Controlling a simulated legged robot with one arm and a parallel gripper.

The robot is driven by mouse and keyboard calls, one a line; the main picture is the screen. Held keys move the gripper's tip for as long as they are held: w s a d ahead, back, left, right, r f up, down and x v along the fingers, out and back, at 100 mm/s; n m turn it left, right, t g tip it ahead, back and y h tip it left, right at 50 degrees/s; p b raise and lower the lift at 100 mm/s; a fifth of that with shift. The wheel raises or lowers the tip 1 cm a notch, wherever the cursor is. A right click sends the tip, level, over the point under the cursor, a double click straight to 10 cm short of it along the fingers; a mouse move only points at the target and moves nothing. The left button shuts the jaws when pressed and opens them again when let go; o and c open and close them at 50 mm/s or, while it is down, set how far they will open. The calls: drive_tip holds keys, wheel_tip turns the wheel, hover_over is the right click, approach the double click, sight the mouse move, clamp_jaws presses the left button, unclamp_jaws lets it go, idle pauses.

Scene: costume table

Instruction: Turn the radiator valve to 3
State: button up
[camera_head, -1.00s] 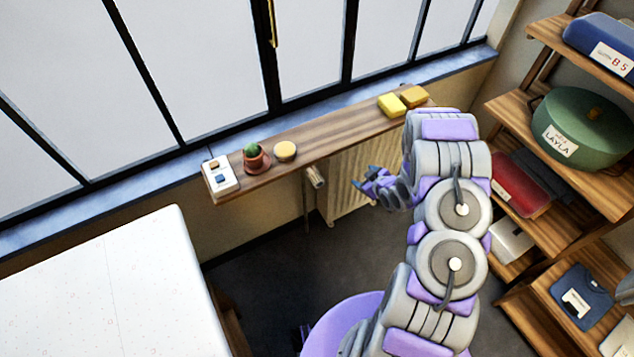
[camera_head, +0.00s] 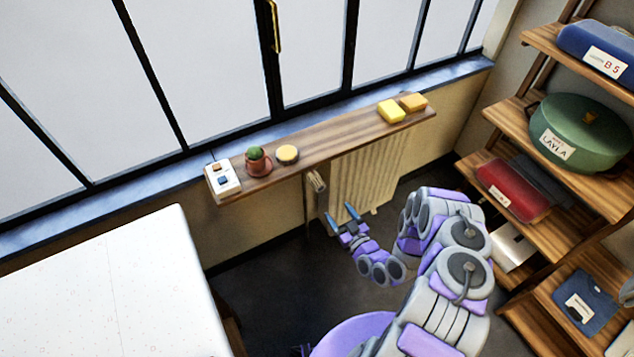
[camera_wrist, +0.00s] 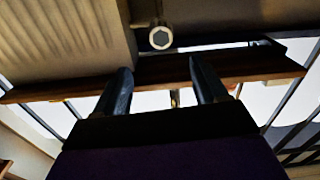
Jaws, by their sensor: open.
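The radiator valve (camera_head: 317,181) is a small pale cylinder at the left end of the ribbed cream radiator (camera_head: 368,172), just under the wooden shelf. In the wrist view its round end face (camera_wrist: 160,38) points toward me, ahead of and between my fingers. No number on it can be read. My gripper (camera_head: 340,214) is open and empty, with its two blue fingers pointing up toward the valve. The fingertips are apart from the valve, below and a little right of it in the head view. In the wrist view the dark fingers (camera_wrist: 160,77) are spread.
The wooden shelf (camera_head: 340,138) runs above the radiator and holds a switch box (camera_head: 222,180), a potted cactus (camera_head: 258,162), a round yellow-topped item (camera_head: 287,154) and yellow sponges (camera_head: 391,111). A white table (camera_head: 110,285) stands left; wooden shelving (camera_head: 540,225) stands right.

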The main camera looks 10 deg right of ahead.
sight(316, 181)
drive_tip(key=b+x, duration=0.1)
drive_tip(key=x, duration=1.5)
drive_tip(key=shift+w+a+b, duration=0.1)
drive_tip(key=shift+w+b, duration=0.05)
drive_tip(key=shift+b, duration=0.15)
drive_tip(key=c, duration=1)
